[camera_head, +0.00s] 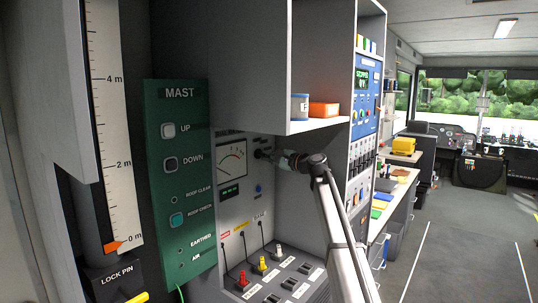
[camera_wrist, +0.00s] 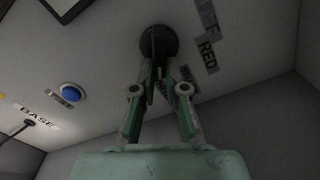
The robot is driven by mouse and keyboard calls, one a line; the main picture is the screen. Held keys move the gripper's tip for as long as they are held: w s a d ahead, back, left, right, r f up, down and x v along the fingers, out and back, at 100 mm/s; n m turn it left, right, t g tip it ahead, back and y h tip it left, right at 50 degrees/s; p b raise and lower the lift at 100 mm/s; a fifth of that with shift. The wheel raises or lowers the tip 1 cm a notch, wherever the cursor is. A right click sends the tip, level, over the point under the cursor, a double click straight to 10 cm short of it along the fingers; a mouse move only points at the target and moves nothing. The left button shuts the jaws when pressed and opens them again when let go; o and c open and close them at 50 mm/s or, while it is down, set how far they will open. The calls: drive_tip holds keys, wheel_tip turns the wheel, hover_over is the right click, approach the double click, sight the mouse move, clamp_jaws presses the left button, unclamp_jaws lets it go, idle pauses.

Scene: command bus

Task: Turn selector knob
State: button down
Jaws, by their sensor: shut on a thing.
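The selector knob (camera_wrist: 158,40) is a dark round knob with a narrow raised grip, on the light panel at the top middle of the wrist view. Labels, one reading RED (camera_wrist: 208,56), are printed around it; some are partly hidden by my fingers. My gripper (camera_wrist: 159,62) has both fingertips at the knob, shut on its grip. In the head view my gripper (camera_head: 272,156) reaches the panel right of the dial meter (camera_head: 232,160); the knob is a small dark shape there, partly hidden by the gripper.
A blue button (camera_wrist: 72,93) sits left of the knob. The green MAST panel (camera_head: 180,185) is further left. Below are red, yellow and white plugs with cables (camera_head: 262,264). The aisle floor at right is clear.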

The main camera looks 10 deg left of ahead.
drive_tip(key=shift+m, duration=0.4)
drive_tip(key=c, duration=1.2)
unclamp_jaws()
drive_tip(key=shift+a, duration=0.1)
drive_tip(key=v, duration=1.2)
drive_tip(key=shift+f, duration=0.1)
